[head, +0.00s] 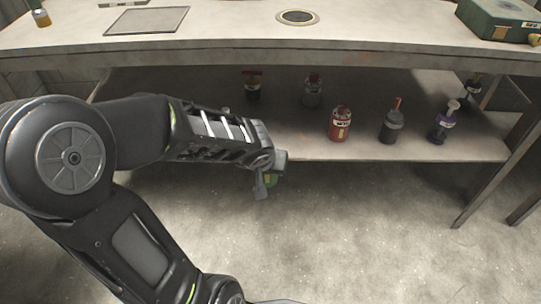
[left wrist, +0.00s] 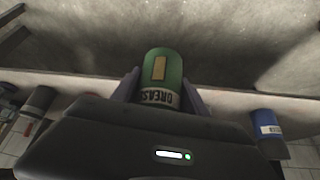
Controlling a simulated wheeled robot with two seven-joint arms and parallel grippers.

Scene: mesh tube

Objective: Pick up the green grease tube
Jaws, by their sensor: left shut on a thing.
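The green grease tube (left wrist: 165,68) is between the two fingers of my left gripper (left wrist: 160,88) in the left wrist view, with its dark "GREASE" lettering facing the camera. The fingers press on it from both sides. In the head view my left gripper (head: 268,182) is in front of the lower shelf's front edge, and a small part of the green tube (head: 271,179) shows beside the fingers. The rest of the tube is hidden by the gripper there. My right gripper is in neither view.
The workbench top (head: 230,30) is above, with a green case (head: 500,20) at right. The floor in front is clear.

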